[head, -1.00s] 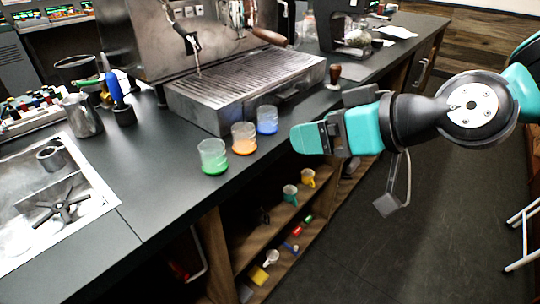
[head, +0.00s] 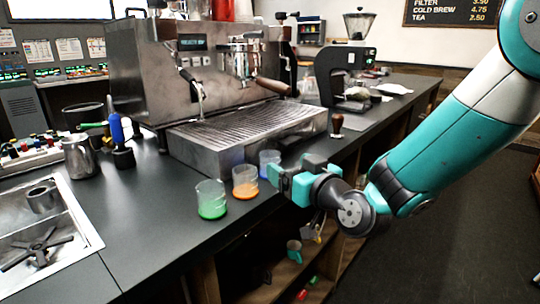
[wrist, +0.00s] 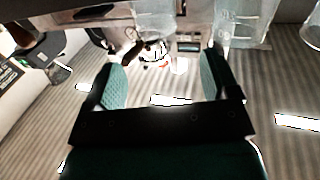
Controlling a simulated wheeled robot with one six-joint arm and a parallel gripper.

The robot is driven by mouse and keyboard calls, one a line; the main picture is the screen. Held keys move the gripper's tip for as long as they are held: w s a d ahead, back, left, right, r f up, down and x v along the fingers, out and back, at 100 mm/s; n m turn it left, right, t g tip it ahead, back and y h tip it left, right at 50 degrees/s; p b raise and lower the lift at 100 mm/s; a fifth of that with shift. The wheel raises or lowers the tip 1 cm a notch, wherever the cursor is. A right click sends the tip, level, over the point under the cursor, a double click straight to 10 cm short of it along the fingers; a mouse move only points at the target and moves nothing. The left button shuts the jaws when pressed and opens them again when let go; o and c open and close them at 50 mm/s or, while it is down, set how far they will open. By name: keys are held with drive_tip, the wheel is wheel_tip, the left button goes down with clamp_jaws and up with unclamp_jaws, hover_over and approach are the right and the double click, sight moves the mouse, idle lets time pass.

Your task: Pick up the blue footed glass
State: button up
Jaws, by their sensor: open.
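The blue footed glass (head: 268,160) stands upright near the counter's front edge, at the right end of a row of three. An orange footed glass (head: 245,182) stands to its left, and a green footed glass (head: 211,200) is farther left. My gripper (head: 279,174) is open, just right of and in front of the blue glass, hiding part of its lower right side. I cannot tell whether they touch. In the wrist view my open fingers (wrist: 163,72) have no glass clearly between them. A clear glass (wrist: 155,16) shows beyond them; its colour is unclear.
The espresso machine's drip tray (head: 245,135) stands close behind the glasses. A tamper (head: 337,125) stands to the right. A sink (head: 60,250) and a metal pitcher (head: 80,157) are to the left. Shelves with mugs (head: 294,250) lie below the counter.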

sight(276, 160)
drive_tip(key=x, duration=0.2)
drive_tip(key=p+x, duration=0.1)
drive_tip(key=x, duration=0.2)
drive_tip(key=f+p+x, duration=0.1)
drive_tip(key=x, duration=0.2)
drive_tip(key=shift+d, duration=0.15)
drive_tip(key=c, duration=1)
